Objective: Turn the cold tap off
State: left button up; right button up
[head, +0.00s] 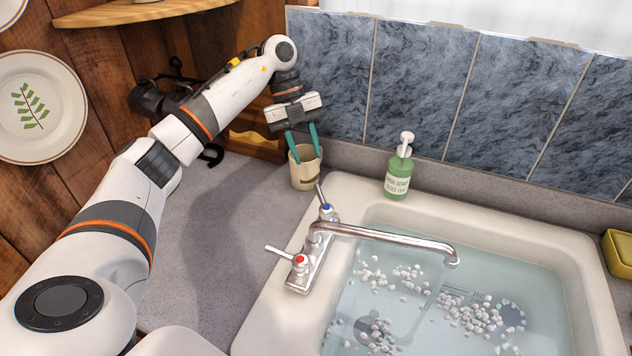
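The cold tap (326,208) has a blue marker and a metal lever that points up and slightly left. The hot tap (300,261) has a red marker, and its lever points left. Both are on one chrome mixer whose spout (385,237) reaches over the sink. A faint clear streak hangs below the spout's end, perhaps water. My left gripper (307,157) points down, behind the cold tap in the picture. Its two teal fingers are apart, with their tips at the rim of a beige cup (306,174). My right gripper is out of view.
The white sink (262,318) holds water with white foam blobs. A green soap bottle (398,175) stands behind the sink, right of the cup. A yellow container (618,253) is at the far right. The grey counter (215,240) left of the taps is clear.

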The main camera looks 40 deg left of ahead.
aim_at(318, 189)
pick_arm(q)
jog(key=p+x, duration=0.2)
jog(key=x, duration=0.6)
jog(key=shift+d, duration=0.1)
grip_shut()
